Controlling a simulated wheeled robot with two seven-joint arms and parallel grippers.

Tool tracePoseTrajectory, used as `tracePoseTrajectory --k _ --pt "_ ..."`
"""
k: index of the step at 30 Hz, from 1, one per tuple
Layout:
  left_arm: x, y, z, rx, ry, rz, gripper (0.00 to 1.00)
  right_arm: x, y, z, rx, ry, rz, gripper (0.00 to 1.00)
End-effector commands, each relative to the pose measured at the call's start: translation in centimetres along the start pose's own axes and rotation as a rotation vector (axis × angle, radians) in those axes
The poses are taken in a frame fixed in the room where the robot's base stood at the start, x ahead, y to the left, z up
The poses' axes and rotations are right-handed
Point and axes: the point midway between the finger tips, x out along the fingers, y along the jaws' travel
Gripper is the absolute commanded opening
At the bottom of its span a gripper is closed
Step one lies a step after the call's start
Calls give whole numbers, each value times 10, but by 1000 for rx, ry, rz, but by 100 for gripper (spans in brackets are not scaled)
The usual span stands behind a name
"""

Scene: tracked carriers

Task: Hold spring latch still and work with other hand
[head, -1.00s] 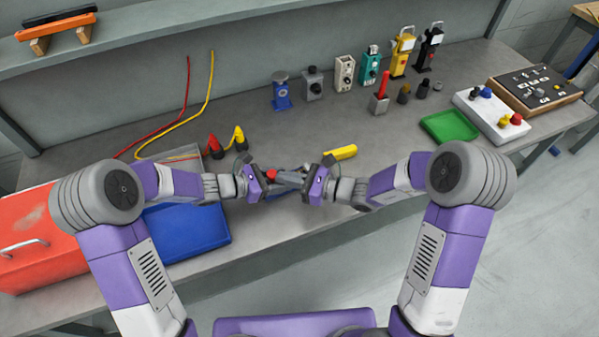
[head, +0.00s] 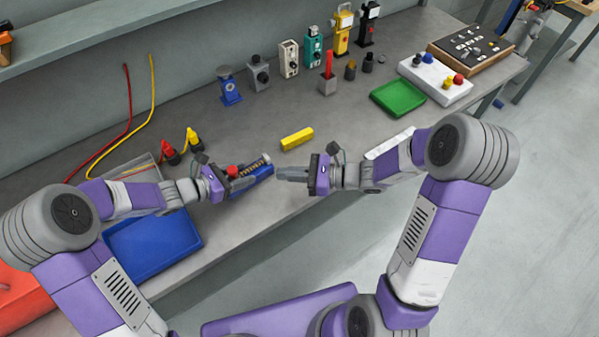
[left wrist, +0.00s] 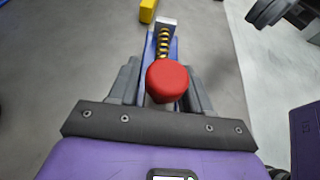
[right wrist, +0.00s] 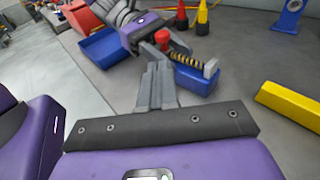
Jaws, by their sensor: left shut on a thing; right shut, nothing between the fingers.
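The spring latch is a blue block with a yellow-and-dark coil spring (head: 247,168), a red knob (head: 232,171) and a grey end plate. My left gripper (head: 228,182) is shut on the latch near the knob end. In the left wrist view the red knob (left wrist: 167,81) sits between the fingers, with the spring (left wrist: 163,45) and end plate beyond it. My right gripper (head: 280,174) is shut and empty, a short gap to the right of the latch. In the right wrist view its closed fingers (right wrist: 157,82) point toward the latch's blue base (right wrist: 196,82), apart from it.
A yellow block (head: 297,139) lies on the bench behind the grippers. A blue tray (head: 150,243) is at the left, with red and yellow cone-shaped pieces (head: 169,152) behind it. A green tray (head: 398,97) and a white button box (head: 436,80) stand at the right.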

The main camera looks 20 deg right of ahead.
Motion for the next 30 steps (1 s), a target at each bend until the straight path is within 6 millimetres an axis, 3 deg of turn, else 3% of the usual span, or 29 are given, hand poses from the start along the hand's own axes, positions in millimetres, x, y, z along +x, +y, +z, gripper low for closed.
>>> tracePoseTrajectory --k 6,20,21,27,30 --pt "1 -3 -7 -10 14 -4 0 -28 0 0 0 0 -1 0" --pt "1 -3 -7 -10 14 -4 0 -33 0 0 0 0 1 0" --pt "1 -3 -7 -10 14 -4 50 -33 0 0 0 0 1 0" --pt "1 -2 -7 -10 14 -3 78 -33 0 0 1 0 1 0" --pt "0 -2 -6 -9 13 -2 78 -33 0 0 1 0 1 0"
